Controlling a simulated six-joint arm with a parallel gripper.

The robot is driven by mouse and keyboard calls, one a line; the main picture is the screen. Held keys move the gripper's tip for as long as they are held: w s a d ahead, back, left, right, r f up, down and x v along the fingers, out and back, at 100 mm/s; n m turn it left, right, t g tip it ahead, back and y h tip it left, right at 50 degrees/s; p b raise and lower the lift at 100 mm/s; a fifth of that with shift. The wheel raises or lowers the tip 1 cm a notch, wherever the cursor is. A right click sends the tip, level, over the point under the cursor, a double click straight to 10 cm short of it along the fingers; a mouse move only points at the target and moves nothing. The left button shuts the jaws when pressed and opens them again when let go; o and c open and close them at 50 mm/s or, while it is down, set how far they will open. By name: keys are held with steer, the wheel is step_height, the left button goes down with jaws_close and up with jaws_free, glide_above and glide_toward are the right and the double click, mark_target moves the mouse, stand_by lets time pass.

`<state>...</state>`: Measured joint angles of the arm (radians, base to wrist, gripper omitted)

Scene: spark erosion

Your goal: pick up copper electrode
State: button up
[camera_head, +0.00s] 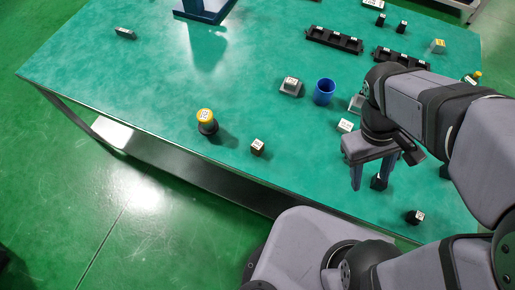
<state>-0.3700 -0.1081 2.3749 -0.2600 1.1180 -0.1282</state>
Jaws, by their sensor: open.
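My gripper (369,184) is open, pointing down over the right part of the green table (150,70), with a small dark piece beneath or beside its right finger. I cannot tell for sure which piece is the copper electrode. A small dark brownish block with a white label (257,147) stands near the front edge, left of my gripper. A dark block with a white label (415,217) lies to the front right. A white-topped block (345,126) sits just behind and left of my gripper. The labels are too small to read.
A yellow-topped black knob piece (207,121) stands left of the middle. A blue cup (324,91) and a grey labelled block (291,86) stand behind. Black racks (334,40) lie at the back right. My arm hides part of the right side. The table's left half is mostly clear.

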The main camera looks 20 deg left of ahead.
steer(key=w+a+n+t+h+b, duration=0.25)
steer(key=a+n+t, duration=0.25)
steer(key=a+n, duration=0.25)
steer(key=w+a+n+t+h+b, duration=0.2)
steer(key=a+n+t+h+b, duration=0.3)
steer(key=n, duration=0.4)
steer(key=s+a+r+n+t+y+b, duration=0.1)
steer(key=s+a+n+t+y, duration=0.35)
steer(key=a, duration=0.45)
steer(key=s+a+r+n+t+y+b, duration=0.1)
steer(key=s+a+n+t+y, duration=0.3)
steer(key=a, duration=0.5)
steer(key=n+h, duration=0.1)
glide_toward(255, 149)
steer(key=shift+t, duration=0.25)
steer(key=w, duration=0.4)
steer(key=shift+w+r, duration=0.1)
steer(key=shift+f, duration=0.55)
steer(key=shift+w+d+r+p, duration=0.1)
steer(key=shift+w+d+p, duration=0.2)
steer(key=shift+w, duration=0.7)
steer(key=shift+w+d+r+p, duration=0.1)
steer(key=shift+w+d+p, duration=0.2)
steer(key=shift+w, duration=0.75)
steer(key=shift+w+d+p, duration=0.25)
steer(key=shift+w+d, duration=0.1)
steer(key=shift+w, duration=0.65)
steer(key=shift+w+f, duration=0.1)
steer(key=shift+w, duration=0.45)
